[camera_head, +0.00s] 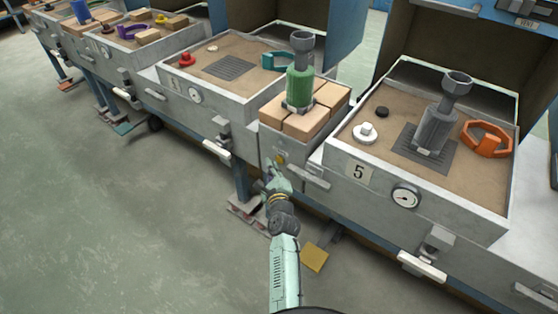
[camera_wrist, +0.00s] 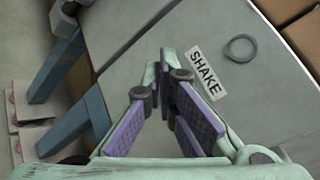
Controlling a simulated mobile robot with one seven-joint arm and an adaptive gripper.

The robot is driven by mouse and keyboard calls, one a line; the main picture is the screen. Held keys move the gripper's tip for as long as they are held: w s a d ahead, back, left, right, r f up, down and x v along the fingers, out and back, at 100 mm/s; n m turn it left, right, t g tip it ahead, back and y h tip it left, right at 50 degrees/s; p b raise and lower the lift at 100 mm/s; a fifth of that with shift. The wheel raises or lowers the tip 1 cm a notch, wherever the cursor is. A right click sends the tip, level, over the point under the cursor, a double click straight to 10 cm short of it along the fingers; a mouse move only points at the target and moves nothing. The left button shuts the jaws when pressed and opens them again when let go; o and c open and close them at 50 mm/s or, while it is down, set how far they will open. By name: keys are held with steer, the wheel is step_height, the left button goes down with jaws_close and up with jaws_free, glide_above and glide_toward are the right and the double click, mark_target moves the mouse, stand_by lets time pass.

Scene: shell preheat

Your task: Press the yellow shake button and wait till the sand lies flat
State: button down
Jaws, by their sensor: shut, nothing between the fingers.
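A small yellow button (camera_head: 281,160) shows on the grey front panel below the pale blocks in the head view. My gripper (camera_head: 270,178) is at that panel, just below and left of the button. In the wrist view my gripper (camera_wrist: 173,62) is shut and empty, its fingertips pointing at the panel beside the SHAKE label (camera_wrist: 207,73). The yellow button is not visible there; I cannot tell whether the fingertips touch it. Brown sand lies in the box numbered 5 (camera_head: 345,172) and in the box to the left (camera_head: 240,108). Both sand surfaces look mostly even.
A grey cup-topped piece (camera_head: 437,122) stands on a grate in box 5, beside an orange ring handle (camera_head: 486,139). A green cup-topped piece (camera_head: 299,85) stands among the blocks (camera_head: 308,124). A dark ring (camera_wrist: 241,48) is on the panel. Open floor lies left.

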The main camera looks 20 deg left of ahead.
steer(key=shift+w, duration=0.1)
steer(key=shift+w+d, duration=0.1)
steer(key=shift+w, duration=0.2)
steer(key=shift+w+d+b, duration=0.2)
steer(key=shift+w+b, duration=0.1)
steer(key=shift+w, duration=0.1)
stand_by(0.9)
steer(key=shift+s+a+p, duration=0.3)
steer(key=shift+s+p, duration=0.2)
steer(key=shift+s, duration=0.3)
steer(key=shift+s, duration=0.1)
steer(key=shift+s+a+p, duration=0.3)
steer(key=shift+s+p, duration=0.15)
steer(key=shift+s, duration=0.3)
steer(key=shift+s+a+p, duration=0.25)
steer(key=shift+s+p, duration=0.2)
steer(key=shift+s, duration=0.3)
steer(key=shift+s+a+p, duration=0.3)
steer(key=shift+s+p, duration=0.15)
steer(key=shift+s, duration=0.3)
